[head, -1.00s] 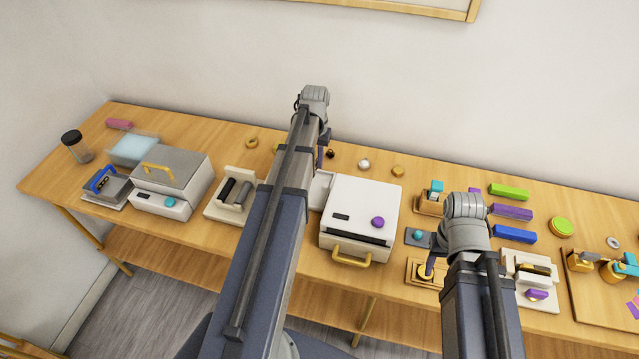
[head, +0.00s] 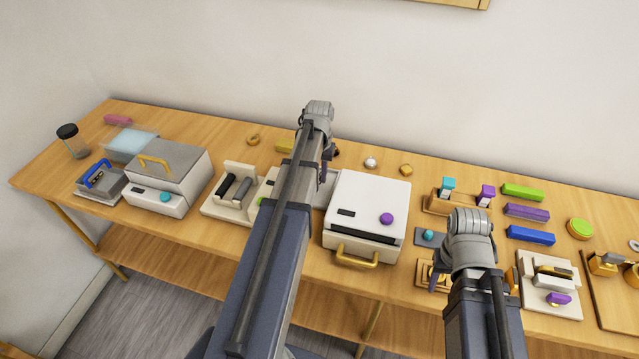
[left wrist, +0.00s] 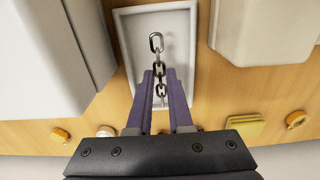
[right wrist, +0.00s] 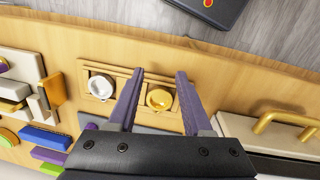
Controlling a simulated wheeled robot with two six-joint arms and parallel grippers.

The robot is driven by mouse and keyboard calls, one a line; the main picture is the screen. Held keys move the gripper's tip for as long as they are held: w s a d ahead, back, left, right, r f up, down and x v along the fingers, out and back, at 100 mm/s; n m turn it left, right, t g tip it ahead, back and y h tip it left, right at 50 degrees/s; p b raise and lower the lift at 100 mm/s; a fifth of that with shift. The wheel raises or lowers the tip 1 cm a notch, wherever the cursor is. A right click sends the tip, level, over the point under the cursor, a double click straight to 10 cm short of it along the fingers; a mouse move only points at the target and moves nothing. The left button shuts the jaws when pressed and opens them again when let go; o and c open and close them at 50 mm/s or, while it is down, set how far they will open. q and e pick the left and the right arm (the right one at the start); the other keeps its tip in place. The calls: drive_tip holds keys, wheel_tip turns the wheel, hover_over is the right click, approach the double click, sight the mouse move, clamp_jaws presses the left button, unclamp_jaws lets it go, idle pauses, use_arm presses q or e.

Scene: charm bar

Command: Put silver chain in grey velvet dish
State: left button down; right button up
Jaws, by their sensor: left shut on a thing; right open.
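The silver chain (left wrist: 156,43), several linked metal loops, lies between the fingers of my left gripper (left wrist: 160,76), which is shut on it. Behind it in the left wrist view is the shallow grey dish (left wrist: 181,42) with a pale rim. The chain overlaps the dish in this view; I cannot tell if it touches the dish floor. In the head view my left gripper (head: 323,178) is beside the white press, and the dish is mostly hidden by my arm. My right gripper (right wrist: 158,76) is open and empty above a wooden holder (right wrist: 130,88) with two round cups.
A white press (head: 368,205) with a purple knob stands right of the dish. A cream stand (head: 228,190) and a grey-lidded box (head: 165,175) are to the left. Small gold and silver pieces lie behind. Coloured bars (head: 530,235) are at the right.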

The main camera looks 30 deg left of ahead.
use_arm(q)
drive_tip(key=shift+f+b, duration=0.6)
drive_tip(key=shift+f, duration=0.5)
use_arm(e)
drive_tip(key=shift+f, duration=1.1)
use_arm(q)
drive_tip(key=shift+f, duration=0.1)
use_arm(e)
drive_tip(key=shift+f, duration=0.1)
use_arm(q)
drive_tip(key=shift+f, duration=0.15)
use_arm(e)
drive_tip(key=shift+f, duration=0.15)
use_arm(q)
drive_tip(key=c, duration=0.8)
unclamp_jaws()
wheel_tip(320, 180, up, 13)
drive_tip(key=p, duration=1.2)
drive_tip(key=shift+f, duration=0.2)
use_arm(e)
wheel_tip(320, 180, up, 13)
drive_tip(key=shift+f, duration=0.2)
